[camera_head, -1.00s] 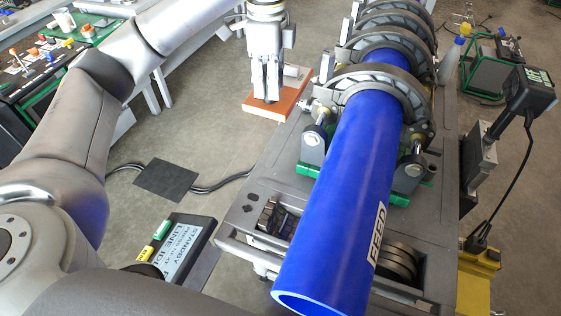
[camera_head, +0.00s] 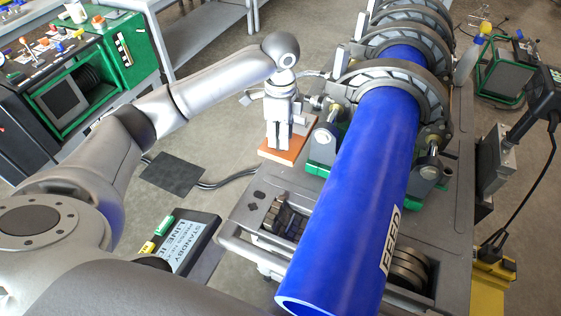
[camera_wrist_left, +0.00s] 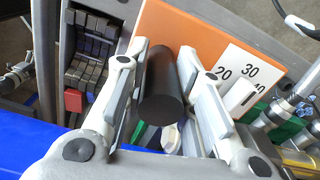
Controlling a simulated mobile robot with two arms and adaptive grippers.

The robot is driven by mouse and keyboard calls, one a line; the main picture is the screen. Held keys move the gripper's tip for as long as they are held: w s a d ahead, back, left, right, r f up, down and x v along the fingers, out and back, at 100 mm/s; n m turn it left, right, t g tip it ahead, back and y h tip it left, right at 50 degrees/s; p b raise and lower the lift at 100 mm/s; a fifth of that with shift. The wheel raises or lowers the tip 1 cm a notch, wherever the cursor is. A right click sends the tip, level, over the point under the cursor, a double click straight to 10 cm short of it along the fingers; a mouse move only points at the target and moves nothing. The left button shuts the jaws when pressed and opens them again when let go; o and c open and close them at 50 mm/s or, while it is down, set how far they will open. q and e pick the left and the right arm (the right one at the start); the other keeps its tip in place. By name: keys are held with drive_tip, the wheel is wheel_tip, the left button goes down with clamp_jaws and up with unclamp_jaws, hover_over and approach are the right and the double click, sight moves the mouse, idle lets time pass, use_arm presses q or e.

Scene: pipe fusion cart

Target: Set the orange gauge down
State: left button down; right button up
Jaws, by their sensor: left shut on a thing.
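The orange gauge (camera_head: 283,157) is a flat orange plate at the upper left edge of the cart, left of the blue pipe. My left gripper (camera_head: 278,142) points down over it. In the left wrist view, the gauge (camera_wrist_left: 190,38) shows a white scale marked 20 and 30, with a further number partly covered. A black cylindrical grip (camera_wrist_left: 160,92) stands between the fingers of my left gripper (camera_wrist_left: 163,72), which is shut on it. Whether the plate touches the cart top or hangs above it, I cannot tell. My right gripper is not in view.
The blue pipe (camera_head: 365,190) lies in the clamp rings (camera_head: 395,80) on the grey cart (camera_head: 262,182). A slotted block (camera_head: 287,222) sits on the cart's near left. A standby sign box (camera_head: 185,245) stands left of the cart. A green-framed console (camera_head: 75,95) is at the upper left.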

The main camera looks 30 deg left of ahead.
use_arm(q)
wheel_tip(320, 180, down, 12)
drive_tip(key=shift+r+p, duration=0.1)
drive_tip(key=shift+p, duration=0.75)
drive_tip(key=c, duration=1.2)
unclamp_jaws()
wheel_tip(320, 180, up, 11)
drive_tip(key=shift+d+f+b, duration=0.1)
drive_tip(key=shift+f+b, duration=0.05)
drive_tip(key=shift+b, duration=1.1)
drive_tip(key=shift+r, duration=0.65)
